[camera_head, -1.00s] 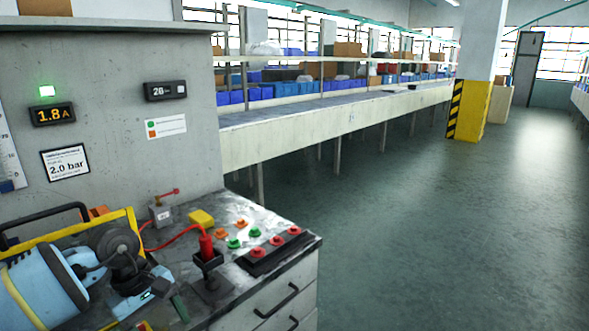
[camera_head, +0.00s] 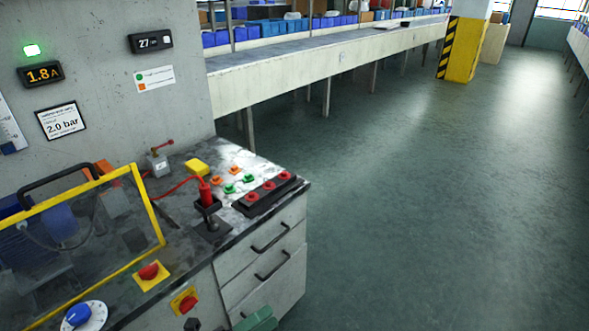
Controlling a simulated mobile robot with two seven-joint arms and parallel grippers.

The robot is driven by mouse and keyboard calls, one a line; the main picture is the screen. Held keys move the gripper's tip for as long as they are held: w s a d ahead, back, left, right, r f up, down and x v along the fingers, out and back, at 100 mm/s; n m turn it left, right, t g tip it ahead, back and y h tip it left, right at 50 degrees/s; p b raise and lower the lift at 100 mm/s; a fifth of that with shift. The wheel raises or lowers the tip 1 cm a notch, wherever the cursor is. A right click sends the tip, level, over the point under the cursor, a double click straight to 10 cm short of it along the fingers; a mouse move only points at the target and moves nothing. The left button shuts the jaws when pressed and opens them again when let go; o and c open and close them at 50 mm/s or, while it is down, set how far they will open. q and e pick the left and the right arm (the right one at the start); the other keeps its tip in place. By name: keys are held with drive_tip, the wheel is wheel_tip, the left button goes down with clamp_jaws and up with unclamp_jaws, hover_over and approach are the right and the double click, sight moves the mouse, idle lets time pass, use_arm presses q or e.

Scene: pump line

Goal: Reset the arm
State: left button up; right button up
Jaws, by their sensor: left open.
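Only a small green part of my left gripper (camera_head: 257,320) shows, at the bottom edge of the head view, in front of the drawers of the bench. The rest of that gripper and its arm are out of view below. It is open, and I see nothing held in the visible part. My right gripper is not in view.
The bench (camera_head: 190,240) at left carries a yellow-framed clear guard (camera_head: 158,215), a red-handled tool in a stand (camera_head: 207,205), red buttons (camera_head: 252,196) and a red knob (camera_head: 149,271). A long table (camera_head: 290,75) stands behind. The floor at right is clear.

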use_arm(q)
drive_tip(key=s+a+f+n+g+y+p, duration=0.1)
drive_tip(key=s+a+f+n+y, duration=0.3)
drive_tip(key=s+n, duration=0.4)
drive_tip(key=s+a+f+n+g+y+p, duration=0.1)
drive_tip(key=s+a+f+n+y, duration=0.4)
drive_tip(key=n, duration=0.6)
drive_tip(key=s+a+f+n+y+p, duration=0.2)
drive_tip(key=s+a+f+n+y, duration=0.3)
drive_tip(key=s+f+n, duration=0.3)
drive_tip(key=s+n, duration=0.2)
drive_tip(key=s, duration=0.1)
drive_tip(key=shift+g+y, duration=0.3)
drive_tip(key=shift+g, duration=0.1)
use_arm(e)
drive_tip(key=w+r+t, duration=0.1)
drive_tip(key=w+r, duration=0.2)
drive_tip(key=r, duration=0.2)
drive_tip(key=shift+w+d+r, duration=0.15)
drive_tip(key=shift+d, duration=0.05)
use_arm(q)
drive_tip(key=shift+c, duration=0.4)
